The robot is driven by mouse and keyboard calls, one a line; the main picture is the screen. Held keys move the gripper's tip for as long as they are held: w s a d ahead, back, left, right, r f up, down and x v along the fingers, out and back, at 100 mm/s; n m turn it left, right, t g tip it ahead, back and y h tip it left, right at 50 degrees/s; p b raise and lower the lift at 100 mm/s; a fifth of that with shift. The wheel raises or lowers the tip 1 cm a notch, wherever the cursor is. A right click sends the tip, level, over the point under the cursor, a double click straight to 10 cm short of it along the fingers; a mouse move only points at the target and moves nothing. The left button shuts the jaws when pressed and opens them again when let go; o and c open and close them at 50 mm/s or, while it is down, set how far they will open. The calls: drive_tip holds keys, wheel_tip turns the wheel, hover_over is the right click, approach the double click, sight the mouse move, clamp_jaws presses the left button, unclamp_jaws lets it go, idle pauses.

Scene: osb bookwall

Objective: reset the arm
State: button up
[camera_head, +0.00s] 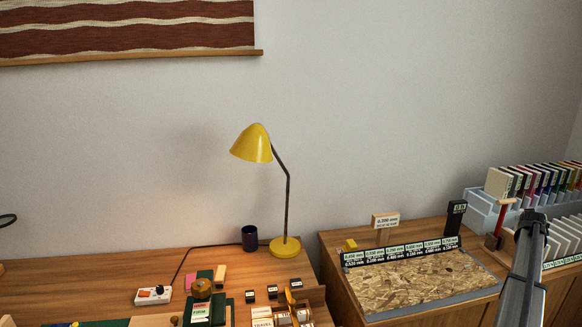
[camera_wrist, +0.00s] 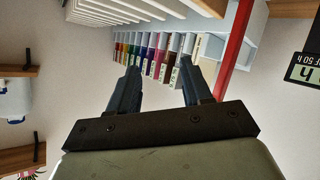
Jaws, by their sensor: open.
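My gripper (camera_wrist: 160,66) is open in the wrist view, its two dark fingers apart with nothing between them. Beyond the fingers is a row of thin books with coloured spines (camera_wrist: 150,54), which looks upside down in this view. In the head view, a grey and black part of my arm reaches up at the lower right, in front of the shelf area. The fingers cannot be made out there. The same coloured books (camera_head: 540,180) stand in a pale blue rack (camera_head: 480,205) behind it.
A red post (camera_wrist: 236,45) and a dark display (camera_wrist: 303,68) are right of the fingers in the wrist view. In the head view, a chipboard panel (camera_head: 420,283) with labelled blocks lies left of my arm. A yellow lamp (camera_head: 284,247) stands on the left desk (camera_head: 80,275).

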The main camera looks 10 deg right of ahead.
drive_tip(key=s+d+m+g, duration=0.1)
drive_tip(key=s+d, duration=0.4)
drive_tip(key=s, duration=0.2)
drive_tip(key=s+d+g, duration=0.1)
drive_tip(key=s+d, duration=0.4)
drive_tip(key=s, duration=0.2)
drive_tip(key=s+f+m, duration=0.1)
drive_tip(key=s+f, duration=0.4)
drive_tip(key=s, duration=0.1)
drive_tip(key=a+f+m+g+y, duration=0.15)
drive_tip(key=a+f+y, duration=0.35)
drive_tip(key=a+f, duration=1.55)
drive_tip(key=a+f+g+y, duration=0.2)
drive_tip(key=a+f+y, duration=0.2)
drive_tip(key=a+f, duration=1.7)
drive_tip(key=s+a+f+n+g, duration=0.3)
drive_tip(key=s+a, duration=0.5)
drive_tip(key=a, duration=1)
drive_tip(key=s+a+f+n+g+y, duration=0.1)
drive_tip(key=s+a, duration=0.7)
drive_tip(key=a, duration=1.1)
drive_tip(key=s+a+f+n+g+y, duration=0.1)
drive_tip(key=s+a+f+n+g, duration=0.3)
drive_tip(key=s+a, duration=0.5)
drive_tip(key=a+f+n, duration=0.1)
drive_tip(key=a+n, duration=0.1)
drive_tip(key=a, duration=0.8)
drive_tip(key=shift+g, duration=0.35)
